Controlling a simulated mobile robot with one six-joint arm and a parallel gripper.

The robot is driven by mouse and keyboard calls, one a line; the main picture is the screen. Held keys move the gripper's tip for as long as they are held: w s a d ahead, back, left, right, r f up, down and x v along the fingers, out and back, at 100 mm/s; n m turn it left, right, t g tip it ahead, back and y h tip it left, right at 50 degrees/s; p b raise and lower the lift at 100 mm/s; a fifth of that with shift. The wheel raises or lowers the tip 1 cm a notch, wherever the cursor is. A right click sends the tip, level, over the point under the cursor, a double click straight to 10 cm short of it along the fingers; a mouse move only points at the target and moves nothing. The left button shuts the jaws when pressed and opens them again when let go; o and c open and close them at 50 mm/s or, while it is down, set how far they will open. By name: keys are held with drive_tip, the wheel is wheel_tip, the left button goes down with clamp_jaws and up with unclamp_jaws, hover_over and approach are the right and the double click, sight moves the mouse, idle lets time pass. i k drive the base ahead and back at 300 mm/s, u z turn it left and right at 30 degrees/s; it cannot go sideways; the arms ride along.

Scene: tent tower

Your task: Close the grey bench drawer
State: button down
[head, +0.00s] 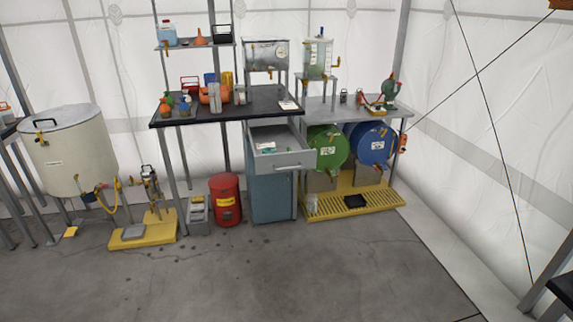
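The grey bench drawer (285,161) is pulled out from under the right end of the dark bench (218,116). It has a light grey front with a bar handle. A small white and teal item (267,147) lies inside the drawer. A blue-grey cabinet (272,197) stands below it. My gripper is not in view.
A red can (226,200) stands on the floor left of the cabinet. Green (328,147) and blue (370,144) drums lie above a yellow grated tray (355,203) at the right. The large pale tank (75,150) stands at the left. The concrete floor in front is open.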

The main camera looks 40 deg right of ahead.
sight(282, 131)
drive_tip(key=z, duration=0.1)
drive_tip(key=i, duration=0.9)
